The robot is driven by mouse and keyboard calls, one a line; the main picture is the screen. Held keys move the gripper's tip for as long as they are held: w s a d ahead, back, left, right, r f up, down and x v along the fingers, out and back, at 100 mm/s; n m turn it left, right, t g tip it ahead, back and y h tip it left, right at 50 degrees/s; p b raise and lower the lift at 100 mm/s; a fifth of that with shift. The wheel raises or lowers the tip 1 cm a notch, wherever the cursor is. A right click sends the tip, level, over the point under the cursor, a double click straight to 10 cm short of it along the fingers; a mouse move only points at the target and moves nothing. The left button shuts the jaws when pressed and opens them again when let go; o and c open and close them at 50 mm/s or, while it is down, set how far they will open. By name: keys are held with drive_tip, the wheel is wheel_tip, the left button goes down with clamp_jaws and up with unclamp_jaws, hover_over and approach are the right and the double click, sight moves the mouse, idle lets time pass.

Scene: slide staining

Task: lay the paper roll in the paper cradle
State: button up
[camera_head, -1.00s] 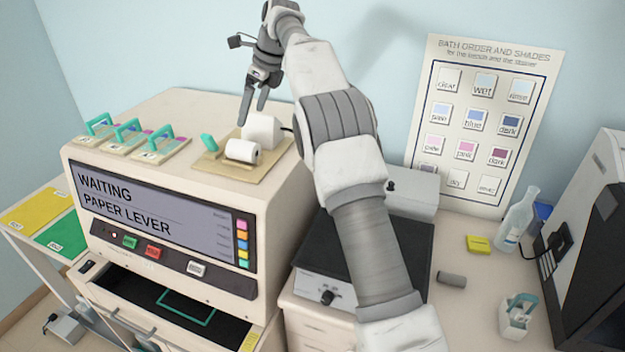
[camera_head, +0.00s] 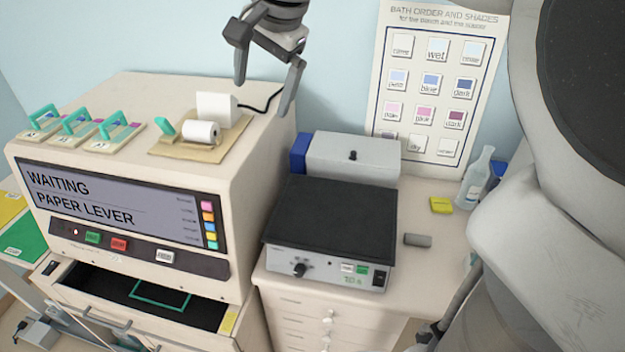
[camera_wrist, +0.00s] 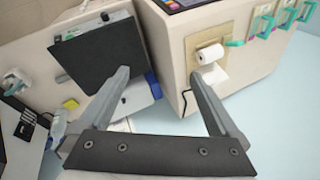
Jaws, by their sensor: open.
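The white paper roll (camera_head: 201,132) lies on its side on the beige paper cradle plate (camera_head: 205,153) on top of the stainer. A white block (camera_head: 217,107) stands right behind it and a teal lever (camera_head: 165,130) stands up at its left. In the wrist view the roll (camera_wrist: 210,54) lies in the cradle, with a white piece (camera_wrist: 217,74) beside it. My gripper (camera_head: 262,98) is open and empty, above and to the right of the cradle, apart from the roll. In the wrist view its two fingers (camera_wrist: 158,78) are spread wide with nothing between them.
The stainer's screen (camera_head: 120,208) reads WAITING, PAPER LEVER. Several teal-handled slide racks (camera_head: 78,128) stand left of the cradle. A black-topped hotplate (camera_head: 335,220) and a grey box (camera_head: 352,160) stand to the right. A drawer (camera_head: 150,300) is open below the screen. A bottle (camera_head: 475,178) stands at right.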

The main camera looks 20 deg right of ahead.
drive_tip(key=s+d+f+n, duration=0.1)
drive_tip(key=s+f+n, duration=0.2)
drive_tip(key=s, duration=0.3)
drive_tip(key=s+f+n+h, duration=0.1)
drive_tip(key=s+f+n, duration=0.3)
drive_tip(key=s, duration=0.3)
drive_tip(key=s+d+f+n+t, duration=0.1)
drive_tip(key=s+f+n, duration=0.2)
drive_tip(key=s, duration=0.3)
drive_tip(key=shift+s+d+f+h, duration=0.25)
drive_tip(key=shift+d+f+h, duration=0.05)
drive_tip(key=shift+h, duration=0.1)
drive_tip(key=shift+f, duration=0.1)
wheel_tip(320, 180, down, 7)
drive_tip(key=b, duration=0.7)
drive_tip(key=shift+f, duration=0.15)
